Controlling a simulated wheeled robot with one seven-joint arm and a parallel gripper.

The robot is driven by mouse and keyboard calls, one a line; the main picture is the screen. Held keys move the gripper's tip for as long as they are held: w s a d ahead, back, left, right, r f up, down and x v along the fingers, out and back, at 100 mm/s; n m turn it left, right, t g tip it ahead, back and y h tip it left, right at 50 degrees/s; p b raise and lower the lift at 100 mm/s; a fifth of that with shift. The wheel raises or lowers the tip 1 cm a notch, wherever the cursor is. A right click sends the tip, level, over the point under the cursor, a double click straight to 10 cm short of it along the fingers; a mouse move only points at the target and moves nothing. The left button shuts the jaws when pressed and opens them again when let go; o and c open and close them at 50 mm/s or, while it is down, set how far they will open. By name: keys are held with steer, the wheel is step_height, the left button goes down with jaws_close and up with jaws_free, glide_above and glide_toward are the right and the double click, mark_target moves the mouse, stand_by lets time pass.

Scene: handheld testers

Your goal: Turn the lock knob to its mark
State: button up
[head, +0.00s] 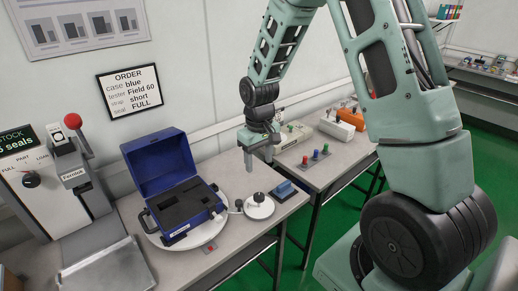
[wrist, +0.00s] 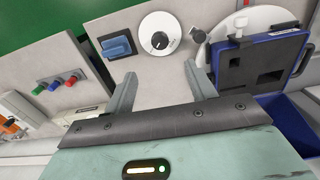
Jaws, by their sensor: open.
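A white round dial with a black knob (head: 259,199) sits on the bench between the turntable and a blue block. It also shows in the wrist view, where the black knob (wrist: 160,41) has a light pointer line and fine marks lie around the white face. A smaller dark knob (head: 239,204) stands at the turntable's edge, also in the wrist view (wrist: 197,34). No label tells which is the lock knob. My gripper (head: 261,165) is open and empty above the bench, behind the dial. In the wrist view its fingers (wrist: 160,82) are apart, touching nothing, with the dial beyond them.
An open blue case (head: 165,160) with dark foam stands on the white turntable (head: 155,238). A blue block (head: 284,189) lies right of the dial. A red-handled press (head: 75,150) and a machine with a knob (head: 32,180) stand left. Coloured pegs (head: 315,158) stand on the right bench.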

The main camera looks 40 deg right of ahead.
steer(key=shift+r, duration=2)
steer(key=s+a+r+n, duration=0.25)
steer(key=s+a, duration=0.25)
steer(key=a, duration=0.4)
steer(key=s+a+r+n, duration=0.25)
steer(key=s+a, duration=0.25)
steer(key=a, duration=0.4)
steer(key=s+a+r+n, duration=0.1)
steer(key=s+a, duration=0.2)
steer(key=s, duration=0.4)
steer(key=s+a+n, duration=0.1)
steer(key=s+a, duration=0.2)
steer(key=s, duration=0.4)
steer(key=shift+s+a+r+n+y, duration=0.2)
steer(key=shift+s+r+n+y, duration=0.05)
steer(key=shift+r+n+y, duration=0.1)
